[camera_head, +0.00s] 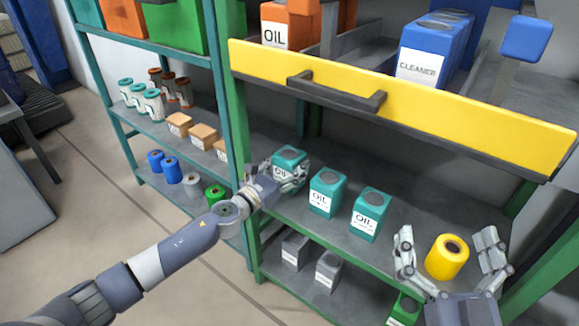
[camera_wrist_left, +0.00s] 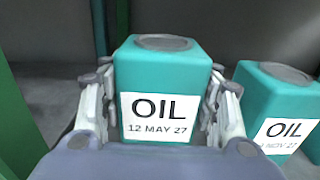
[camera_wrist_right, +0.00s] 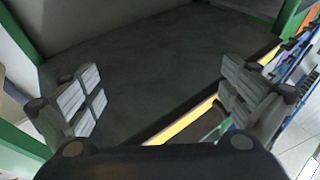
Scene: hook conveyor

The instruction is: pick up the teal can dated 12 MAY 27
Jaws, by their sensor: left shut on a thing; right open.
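The teal can labelled OIL, 12 MAY 27 (camera_wrist_left: 165,65) stands upright in the left wrist view; its top also shows in the head view (camera_head: 289,153). My left gripper (camera_head: 283,176) is shut on it, with fingers on both sides in the left wrist view (camera_wrist_left: 162,85). A second teal OIL can (camera_wrist_left: 275,95), its date ending NOV 27, stands just right of it, apart; it also shows in the head view (camera_head: 326,186). A third teal can (camera_head: 371,207) stands further right. My right gripper (camera_head: 448,262) is open; nothing shows between its fingers in the right wrist view (camera_wrist_right: 165,95).
A yellow cylinder (camera_head: 447,257) appears between my right fingers in the head view. A yellow drawer front (camera_head: 450,110) overhangs the shelf. A green post (camera_head: 240,150) stands left of the held can. Grey cans (camera_head: 328,270) sit on the lower shelf.

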